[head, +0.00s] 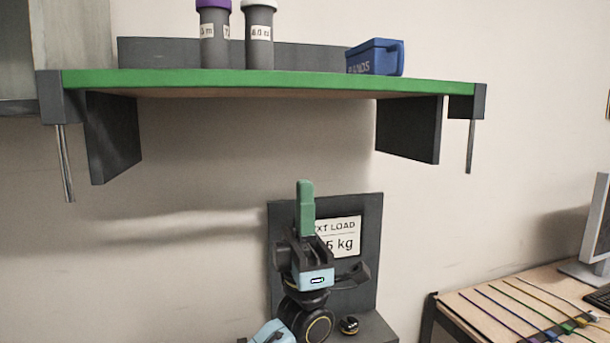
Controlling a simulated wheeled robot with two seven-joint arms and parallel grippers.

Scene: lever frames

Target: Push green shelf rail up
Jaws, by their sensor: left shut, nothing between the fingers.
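The green shelf rail (270,83) runs along the front edge of a wall shelf, across the upper part of the head view. It looks nearly level, with dark grey end blocks at both ends. My left gripper (305,188) is at the lower middle, with its green fingertips together and pointing up. It is shut and empty. Its tips are below the rail, with a clear gap between them. My right gripper is not in view.
Two grey canisters (214,42) (259,40) and a blue bin (375,57) stand on the shelf. Dark brackets (112,137) (410,130) hang below it. A dark panel (365,215) with a load sign (345,243) stands behind my gripper. A desk (480,320) is at right.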

